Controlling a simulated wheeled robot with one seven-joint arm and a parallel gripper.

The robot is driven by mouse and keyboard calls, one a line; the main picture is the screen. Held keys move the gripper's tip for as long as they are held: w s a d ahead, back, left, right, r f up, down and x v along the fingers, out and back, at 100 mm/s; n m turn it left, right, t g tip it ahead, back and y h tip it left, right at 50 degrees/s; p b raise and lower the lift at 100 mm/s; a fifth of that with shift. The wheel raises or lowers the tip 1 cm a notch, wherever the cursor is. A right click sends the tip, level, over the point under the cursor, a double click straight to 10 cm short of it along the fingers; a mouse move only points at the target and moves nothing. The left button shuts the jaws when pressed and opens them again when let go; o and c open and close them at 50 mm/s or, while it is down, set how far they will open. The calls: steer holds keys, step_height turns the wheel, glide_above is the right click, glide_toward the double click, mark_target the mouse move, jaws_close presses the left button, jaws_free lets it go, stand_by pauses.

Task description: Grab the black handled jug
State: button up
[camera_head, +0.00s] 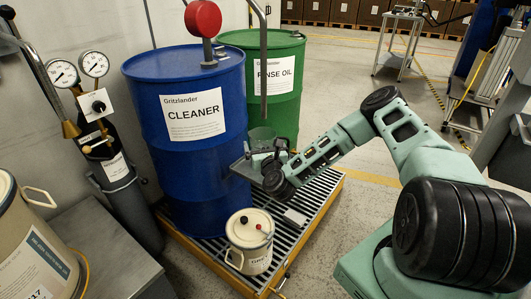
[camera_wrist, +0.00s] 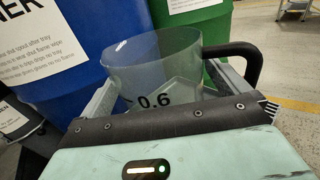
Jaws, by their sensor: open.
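The jug (camera_wrist: 150,62) is clear, with a black handle (camera_wrist: 243,52) on its right side in the wrist view and "0.6" marked on its wall. In the head view the jug (camera_head: 262,136) shows in front of the two drums, partly hidden by my gripper (camera_head: 256,163). My gripper (camera_wrist: 170,82) is open, with one finger on each side of the jug's body. The handle lies above and beyond the right finger. I cannot tell whether the fingers touch the jug. The jug's base and what it rests on are hidden.
A blue CLEANER drum (camera_head: 190,170) and a green RINSE OIL drum (camera_head: 285,105) stand close behind the jug. A red-topped pump (camera_head: 203,20) and pipe (camera_head: 263,60) rise there. A cream can (camera_head: 249,250) stands on the grated pallet (camera_head: 312,205). Open floor lies right.

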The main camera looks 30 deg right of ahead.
steer(key=shift+c, duration=0.3)
steer(key=c, duration=0.8)
steer(key=shift+c, duration=0.2)
